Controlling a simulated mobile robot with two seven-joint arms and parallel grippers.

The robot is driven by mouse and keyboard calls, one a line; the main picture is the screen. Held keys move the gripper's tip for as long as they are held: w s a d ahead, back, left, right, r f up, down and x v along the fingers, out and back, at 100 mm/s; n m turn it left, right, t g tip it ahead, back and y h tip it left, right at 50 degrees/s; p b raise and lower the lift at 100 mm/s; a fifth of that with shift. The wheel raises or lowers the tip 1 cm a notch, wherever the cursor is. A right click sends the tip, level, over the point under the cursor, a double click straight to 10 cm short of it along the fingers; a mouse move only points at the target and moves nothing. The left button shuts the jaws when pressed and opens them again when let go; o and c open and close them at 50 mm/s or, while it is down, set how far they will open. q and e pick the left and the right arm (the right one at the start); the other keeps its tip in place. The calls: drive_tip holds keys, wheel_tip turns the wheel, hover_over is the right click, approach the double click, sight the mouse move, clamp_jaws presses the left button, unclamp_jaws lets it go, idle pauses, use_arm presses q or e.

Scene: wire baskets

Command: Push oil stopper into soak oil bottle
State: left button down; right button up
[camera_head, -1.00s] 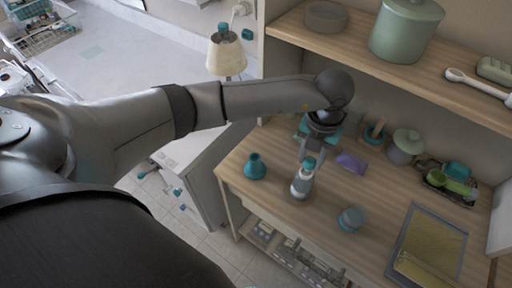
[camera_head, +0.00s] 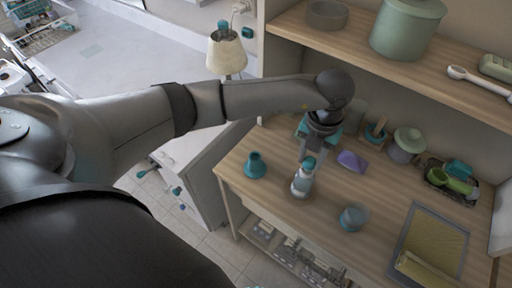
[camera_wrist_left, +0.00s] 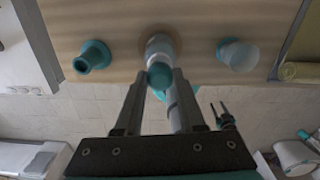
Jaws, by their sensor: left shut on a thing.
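The soak oil bottle (camera_head: 302,184) is a small pale bottle with a grey-blue band, standing on the wooden table. The teal oil stopper (camera_head: 309,163) is at the bottle's top, and I cannot tell how deep it sits in the neck. My left gripper (camera_head: 309,155) reaches down from above and is shut on the stopper. In the left wrist view the stopper (camera_wrist_left: 159,74) is between the fingertips (camera_wrist_left: 159,84), in line with the bottle (camera_wrist_left: 159,47) beyond it. My right gripper is not in view.
A teal vase (camera_head: 255,167) stands left of the bottle and a blue-lidded jar (camera_head: 353,218) to its right. A purple item (camera_head: 351,161) lies behind. A framed tray (camera_head: 431,241) is at the right. A shelf (camera_head: 400,75) overhangs the table's back.

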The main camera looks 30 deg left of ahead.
use_arm(q)
drive_tip(key=shift+f+b, duration=0.95)
drive_tip(key=shift+f, duration=0.2)
idle(0.4)
drive_tip(key=shift+c, duration=2.1)
unclamp_jaws()
drive_tip(key=shift+r, duration=0.15)
drive_tip(key=shift+r+p, duration=3.2)
drive_tip(key=shift+r, duration=0.75)
wheel_tip(320, 180, up, 15)
drive_tip(key=b, duration=0.2)
